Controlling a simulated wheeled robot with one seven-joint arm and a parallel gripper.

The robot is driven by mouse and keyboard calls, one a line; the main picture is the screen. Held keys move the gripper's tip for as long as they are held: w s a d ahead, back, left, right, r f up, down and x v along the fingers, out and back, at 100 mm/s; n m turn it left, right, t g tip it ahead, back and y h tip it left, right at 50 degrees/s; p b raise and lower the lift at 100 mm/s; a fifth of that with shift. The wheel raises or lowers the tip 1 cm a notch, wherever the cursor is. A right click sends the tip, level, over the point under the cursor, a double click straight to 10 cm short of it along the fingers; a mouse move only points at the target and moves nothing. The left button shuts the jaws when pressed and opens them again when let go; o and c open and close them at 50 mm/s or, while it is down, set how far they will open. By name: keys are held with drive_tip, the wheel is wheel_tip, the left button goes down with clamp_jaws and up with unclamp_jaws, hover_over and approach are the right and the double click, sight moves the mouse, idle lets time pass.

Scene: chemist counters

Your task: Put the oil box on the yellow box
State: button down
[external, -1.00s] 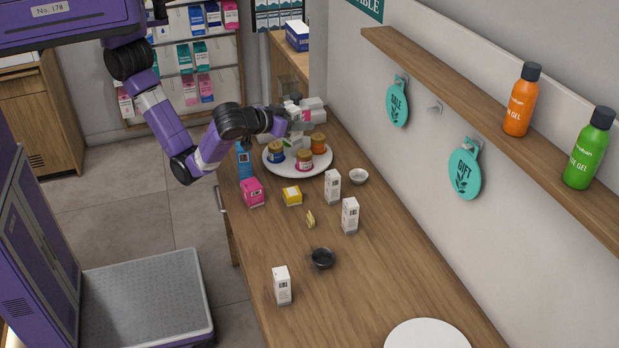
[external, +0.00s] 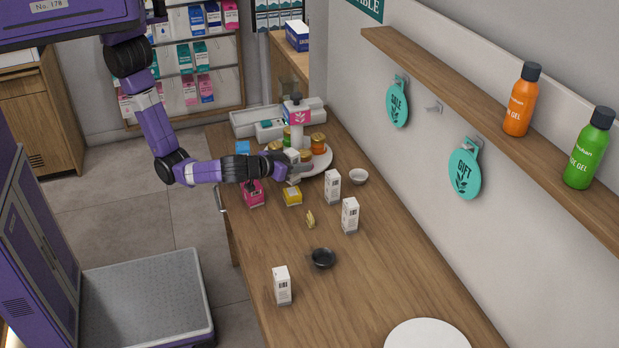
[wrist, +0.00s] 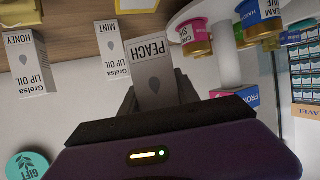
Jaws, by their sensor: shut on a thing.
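My gripper (wrist: 157,98) is shut on a grey-white oil box marked PEACH (wrist: 150,62) in the wrist view. In the external view my gripper (external: 293,168) is over the counter, beside the near edge of the round white plate, and the held box is mostly hidden there. The small yellow box (external: 292,197) stands on the counter just below my gripper in the picture. The gap between the held box and the yellow box cannot be told.
A pink box (external: 253,194) stands left of the yellow box. White oil boxes (external: 332,187) (external: 349,216) (external: 282,286) stand to the right and nearer. Jars crowd the white plate (external: 325,162).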

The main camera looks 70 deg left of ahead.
sight(299, 175)
drive_tip(key=shift+f, duration=2)
drive_tip(key=shift+f, duration=0.15)
drive_tip(key=c, duration=0.9)
unclamp_jaws()
drive_tip(key=shift+r, duration=0.25)
drive_tip(key=shift+s+d, duration=0.2)
drive_tip(key=shift+s, duration=0.2)
drive_tip(key=b+v, duration=0.2)
drive_tip(key=v, duration=0.9)
drive_tip(key=shift+r, duration=0.1)
